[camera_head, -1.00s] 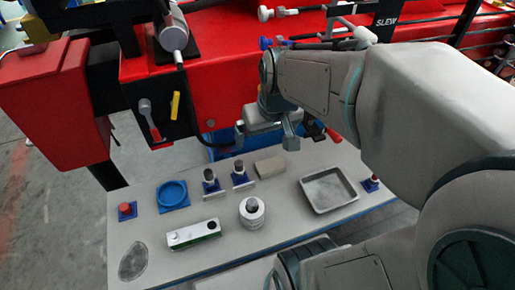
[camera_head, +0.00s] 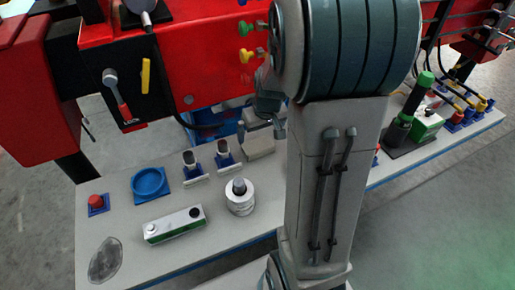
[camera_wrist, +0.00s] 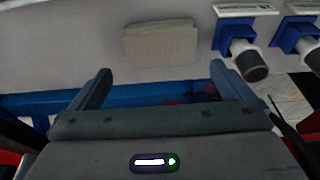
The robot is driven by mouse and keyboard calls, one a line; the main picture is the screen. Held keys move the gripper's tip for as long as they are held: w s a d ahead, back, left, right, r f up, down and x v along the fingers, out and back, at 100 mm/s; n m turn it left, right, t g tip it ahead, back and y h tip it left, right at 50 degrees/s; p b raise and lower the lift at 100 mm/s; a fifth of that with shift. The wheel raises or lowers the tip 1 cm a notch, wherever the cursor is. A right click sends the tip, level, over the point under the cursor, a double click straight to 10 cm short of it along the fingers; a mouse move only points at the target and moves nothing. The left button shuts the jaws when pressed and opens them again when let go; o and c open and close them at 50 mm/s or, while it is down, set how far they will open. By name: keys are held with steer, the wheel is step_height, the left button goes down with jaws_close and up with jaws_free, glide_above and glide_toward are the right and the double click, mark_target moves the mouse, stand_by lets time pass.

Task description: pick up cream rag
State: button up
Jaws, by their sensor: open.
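The cream rag (camera_head: 258,145) looks like a folded beige rectangle lying flat on the grey table (camera_head: 120,215), near its back edge. In the wrist view the rag (camera_wrist: 160,43) lies ahead of my gripper (camera_wrist: 160,70), between the lines of the two fingers and apart from them. My gripper is open and empty, with its fingers wide apart. In the head view my gripper (camera_head: 262,122) is just behind and above the rag, and my arm hides the area right of it.
Two blue-based fittings (camera_head: 224,158) stand close beside the rag. A white cylinder (camera_head: 240,200), a blue dish (camera_head: 149,182), a white-green box (camera_head: 174,225) and a red button (camera_head: 97,203) share the table. The red crane body (camera_head: 205,70) rises behind.

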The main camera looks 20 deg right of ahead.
mark_target(258, 144)
steer(key=shift+b+x, duration=0.4)
steer(key=shift+x, duration=2.95)
steer(key=shift+s, duration=0.1)
steer(key=c, duration=0.7)
